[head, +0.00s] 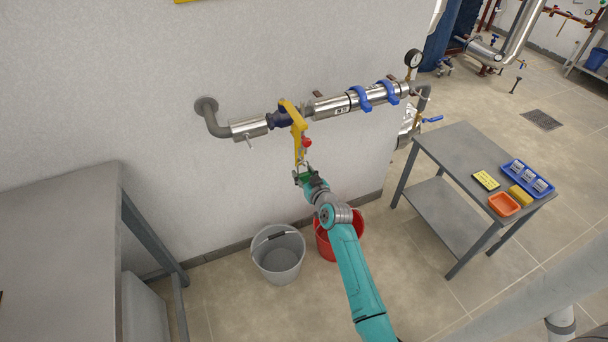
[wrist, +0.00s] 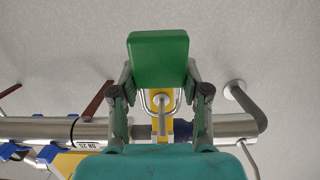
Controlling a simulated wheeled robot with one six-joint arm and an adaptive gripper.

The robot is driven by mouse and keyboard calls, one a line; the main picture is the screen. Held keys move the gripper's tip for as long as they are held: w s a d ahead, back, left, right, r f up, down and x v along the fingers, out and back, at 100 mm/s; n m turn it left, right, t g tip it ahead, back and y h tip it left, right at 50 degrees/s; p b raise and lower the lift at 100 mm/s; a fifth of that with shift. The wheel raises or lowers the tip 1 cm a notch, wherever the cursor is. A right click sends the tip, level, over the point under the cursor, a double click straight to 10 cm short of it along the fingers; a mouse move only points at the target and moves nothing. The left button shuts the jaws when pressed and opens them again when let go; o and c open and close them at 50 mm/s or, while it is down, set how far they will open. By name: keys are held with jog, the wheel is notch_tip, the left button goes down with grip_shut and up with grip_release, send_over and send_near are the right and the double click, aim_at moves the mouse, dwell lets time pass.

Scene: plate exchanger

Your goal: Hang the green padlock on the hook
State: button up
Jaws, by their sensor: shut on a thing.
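The green padlock (wrist: 158,58) is held between the two fingers of my gripper (wrist: 160,82) in the wrist view. Its green body faces the camera, and a pale metal loop, apparently its shackle, shows below the body in front of a yellow part. In the head view my gripper (head: 304,178) and the green of the padlock are just below the yellow valve lever (head: 296,118), which has a red part (head: 306,142) near its lower end. I cannot make out the hook for certain, nor whether the shackle is around anything.
A steel pipe (head: 335,105) with blue clamps and a gauge (head: 413,58) runs along the wall. A grey bucket (head: 278,262) and a red bucket (head: 322,240) stand below. A side table (head: 460,140) with trays is on the right, a grey bench (head: 55,240) on the left.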

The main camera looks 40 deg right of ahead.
jog(key=o, duration=1.3)
jog(key=shift+c, duration=0.2)
jog(key=shift+s, duration=0.1)
jog(key=v, duration=1.2)
